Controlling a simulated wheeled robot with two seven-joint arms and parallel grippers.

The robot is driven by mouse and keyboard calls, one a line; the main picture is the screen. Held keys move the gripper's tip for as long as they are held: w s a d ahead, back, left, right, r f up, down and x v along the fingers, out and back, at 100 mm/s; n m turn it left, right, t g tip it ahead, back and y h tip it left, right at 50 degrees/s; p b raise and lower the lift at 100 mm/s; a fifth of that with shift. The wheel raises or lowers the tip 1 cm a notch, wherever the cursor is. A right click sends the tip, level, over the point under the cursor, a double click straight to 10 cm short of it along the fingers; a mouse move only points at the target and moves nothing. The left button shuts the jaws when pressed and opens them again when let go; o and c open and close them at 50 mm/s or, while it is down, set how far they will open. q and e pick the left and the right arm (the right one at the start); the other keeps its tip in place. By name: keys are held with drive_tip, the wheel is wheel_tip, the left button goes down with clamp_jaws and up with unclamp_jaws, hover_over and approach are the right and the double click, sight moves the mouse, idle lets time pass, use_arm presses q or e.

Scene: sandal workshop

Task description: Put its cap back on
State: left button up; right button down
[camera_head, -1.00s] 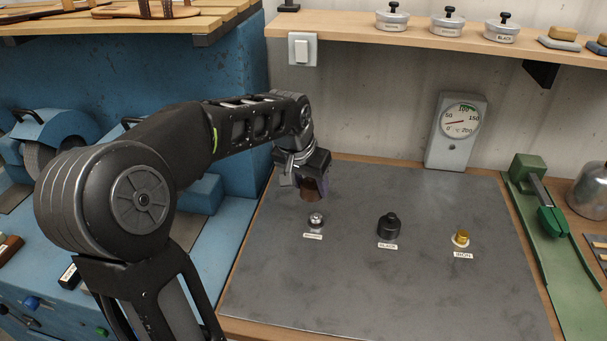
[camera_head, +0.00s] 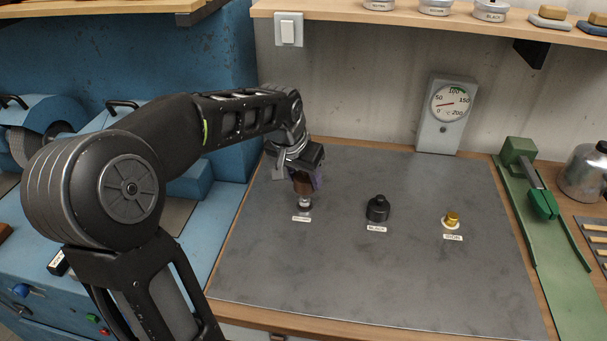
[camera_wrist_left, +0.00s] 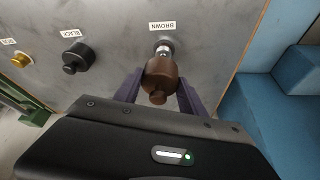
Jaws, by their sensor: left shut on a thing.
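My left gripper (camera_head: 303,183) is shut on a brown cap (camera_head: 301,187). In the left wrist view the cap (camera_wrist_left: 158,76) sits between two purple fingers, its small knob towards the camera. The silvery neck (camera_head: 305,204) of the item labelled BROWN stands on the grey mat (camera_head: 330,270), directly below the cap. The neck also shows in the left wrist view (camera_wrist_left: 164,47), partly hidden by the cap. I cannot tell whether cap and neck touch. My right gripper is not in view.
A black-capped item (camera_head: 378,209) labelled BLACK and a gold-topped item (camera_head: 452,219) stand to the right on the mat. A dial gauge (camera_head: 447,115) is behind. A green tool (camera_head: 535,190) lies at the right edge. The front of the mat is clear.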

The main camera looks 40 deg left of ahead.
sight(305, 199)
use_arm(q)
drive_tip(key=shift+f+b, duration=1.9)
drive_tip(key=shift+f, duration=0.9)
drive_tip(key=o, duration=1.4)
drive_tip(key=v, duration=0.8)
drive_tip(key=shift+f, duration=0.1)
